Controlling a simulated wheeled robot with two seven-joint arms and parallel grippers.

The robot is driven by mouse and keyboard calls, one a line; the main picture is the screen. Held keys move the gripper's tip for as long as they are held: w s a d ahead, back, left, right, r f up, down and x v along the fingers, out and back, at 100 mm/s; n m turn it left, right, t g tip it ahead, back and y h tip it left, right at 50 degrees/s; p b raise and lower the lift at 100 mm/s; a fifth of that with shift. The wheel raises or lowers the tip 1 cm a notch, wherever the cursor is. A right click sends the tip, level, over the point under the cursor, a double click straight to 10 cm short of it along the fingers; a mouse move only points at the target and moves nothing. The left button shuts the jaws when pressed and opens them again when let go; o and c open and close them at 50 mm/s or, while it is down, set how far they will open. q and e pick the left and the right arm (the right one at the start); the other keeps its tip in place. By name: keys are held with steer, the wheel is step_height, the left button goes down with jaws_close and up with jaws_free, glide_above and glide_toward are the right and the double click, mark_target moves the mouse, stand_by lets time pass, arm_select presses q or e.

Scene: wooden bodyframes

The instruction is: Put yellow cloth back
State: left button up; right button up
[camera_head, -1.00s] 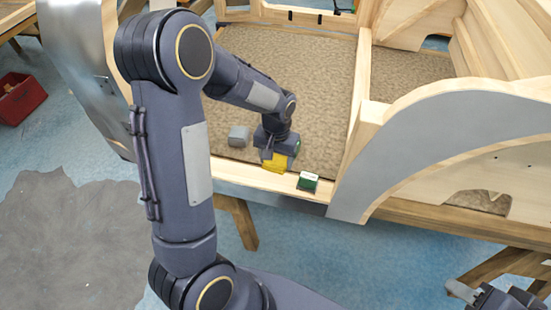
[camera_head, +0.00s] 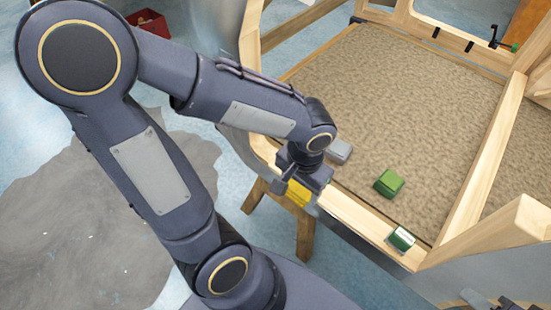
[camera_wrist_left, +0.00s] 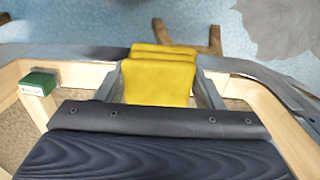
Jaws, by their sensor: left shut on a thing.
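The yellow cloth (camera_head: 298,193) is folded and held in my left gripper (camera_head: 297,190), which is shut on it. In the head view they are at the near left edge of the wooden frame. In the left wrist view the yellow cloth (camera_wrist_left: 160,78) shows as a folded stack between the two fingers, over the frame's edge. My right gripper (camera_head: 480,300) shows only in part at the bottom right corner, and its jaws cannot be made out.
A green block (camera_head: 389,183) lies on the brown carpeted floor (camera_head: 420,110) of the wooden frame. A green and white box (camera_head: 401,239) sits on the near rail. A grey block (camera_head: 339,151) is just behind my left gripper. A red bin (camera_head: 148,22) stands far back left.

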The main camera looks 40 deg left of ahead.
arm_select(q)
steer(key=w+a+f, duration=0.2)
steer(key=w+f, duration=0.1)
steer(key=w+a+f+p, duration=0.1)
steer(key=w+a+f, duration=0.2)
steer(key=w, duration=0.1)
steer(key=w+a+f, duration=0.2)
steer(key=w+f, duration=0.1)
steer(key=shift+w+a, duration=0.25)
steer(key=shift+a, duration=0.05)
steer(key=shift+w+a+f, duration=0.1)
steer(key=shift+f, duration=0.05)
steer(key=shift+w+a+f, duration=0.1)
steer(key=shift+f, duration=0.8)
steer(key=shift+w+a+f, duration=0.1)
steer(key=shift+f, duration=0.8)
steer(key=shift+d+f, duration=0.1)
steer(key=shift+f, duration=0.1)
steer(key=o, duration=0.9)
steer(key=shift+o, duration=0.2)
steer(key=shift+r, duration=0.1)
